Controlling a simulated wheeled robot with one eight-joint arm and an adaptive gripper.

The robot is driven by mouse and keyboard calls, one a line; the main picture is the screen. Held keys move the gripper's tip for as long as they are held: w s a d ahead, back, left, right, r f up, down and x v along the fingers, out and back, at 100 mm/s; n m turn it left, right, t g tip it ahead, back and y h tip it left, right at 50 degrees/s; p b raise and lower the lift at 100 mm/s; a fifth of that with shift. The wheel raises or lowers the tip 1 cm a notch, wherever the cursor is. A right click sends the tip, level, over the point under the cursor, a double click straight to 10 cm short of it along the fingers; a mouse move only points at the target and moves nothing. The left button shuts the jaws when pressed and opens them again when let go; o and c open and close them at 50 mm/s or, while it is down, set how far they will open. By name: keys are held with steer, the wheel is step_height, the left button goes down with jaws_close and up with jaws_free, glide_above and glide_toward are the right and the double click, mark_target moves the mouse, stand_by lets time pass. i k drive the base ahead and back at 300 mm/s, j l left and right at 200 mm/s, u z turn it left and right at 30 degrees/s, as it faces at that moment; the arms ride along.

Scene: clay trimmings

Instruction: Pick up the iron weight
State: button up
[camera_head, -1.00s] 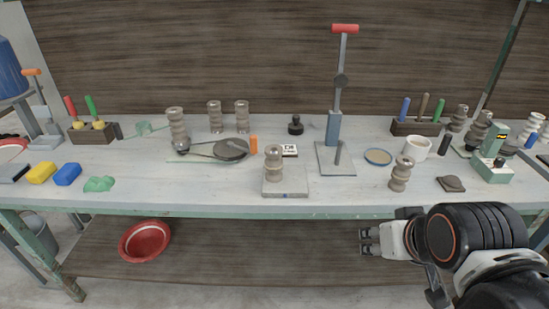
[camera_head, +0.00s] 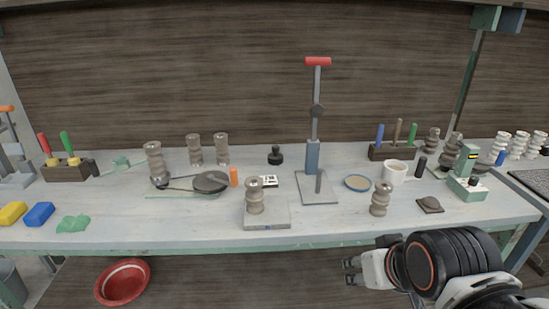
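A small black knobbed piece (camera_head: 275,156), which looks like the iron weight, stands upright toward the back of the workbench (camera_head: 330,228), left of the lever press. My gripper (camera_head: 349,272) is at the lower right, in front of the bench's front edge and apart from the weight. Its two fingers point left with a gap between them, and nothing shows between them.
The lever press (camera_head: 313,155) with a red handle stands right of the weight. A ribbed insulator (camera_head: 255,196) on a grey block (camera_head: 267,222), a small sign and an orange cylinder (camera_head: 234,177) stand before it. Another insulator (camera_head: 380,200) stands near the gripper's side.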

mark_target(276, 158)
steer(key=i+l+u, duration=0.25)
steer(key=i+u, duration=0.15)
steer(key=i+l+u, duration=0.75)
steer(key=i+l, duration=0.1)
steer(key=l, duration=0.05)
